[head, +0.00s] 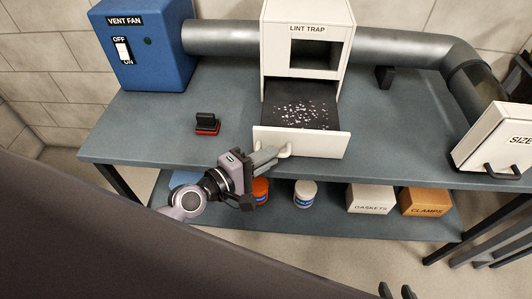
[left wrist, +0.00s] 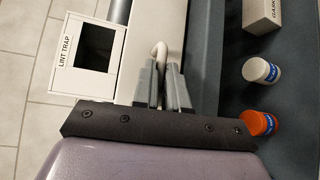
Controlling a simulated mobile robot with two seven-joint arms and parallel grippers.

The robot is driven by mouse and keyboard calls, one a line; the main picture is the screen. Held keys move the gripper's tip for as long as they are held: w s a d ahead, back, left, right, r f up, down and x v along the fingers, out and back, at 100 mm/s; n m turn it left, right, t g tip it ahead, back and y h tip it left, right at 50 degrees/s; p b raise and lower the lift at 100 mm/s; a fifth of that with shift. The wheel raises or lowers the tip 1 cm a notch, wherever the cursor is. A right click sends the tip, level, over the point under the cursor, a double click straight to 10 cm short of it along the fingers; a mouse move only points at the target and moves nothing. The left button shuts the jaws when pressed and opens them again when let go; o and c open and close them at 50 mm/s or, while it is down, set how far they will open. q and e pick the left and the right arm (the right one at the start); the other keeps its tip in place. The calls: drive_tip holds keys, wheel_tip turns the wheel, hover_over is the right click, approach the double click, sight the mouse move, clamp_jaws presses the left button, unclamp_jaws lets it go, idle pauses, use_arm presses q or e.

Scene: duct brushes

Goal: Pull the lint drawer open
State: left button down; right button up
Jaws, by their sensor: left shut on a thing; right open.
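The white lint trap (head: 306,22) stands on the blue-grey bench with its lint drawer (head: 318,144) pulled out toward the front. White lint specks lie on the dark tray inside (head: 322,98). My left gripper (head: 279,152) is shut on the drawer's white handle (left wrist: 157,50) at the left part of the drawer front. In the left wrist view its two grey fingers (left wrist: 167,82) close around the handle. My right gripper (head: 397,291) shows only as dark fingertips at the bottom edge of the head view, open and away from the drawer.
A blue vent fan box (head: 165,50) with a switch and a grey duct (head: 230,38) stand behind. A black-and-red brush (head: 207,123) lies left of the drawer. Jars and the gaskets (head: 370,198) and clamps (head: 426,202) boxes sit on the lower shelf. A white box (head: 495,140) is at the right.

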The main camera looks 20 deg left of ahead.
use_arm(q)
drive_tip(key=c, duration=1.2)
unclamp_jaws()
drive_tip(key=shift+o, duration=0.2)
drive_tip(key=v, duration=0.7)
drive_tip(key=shift+b, duration=0.45)
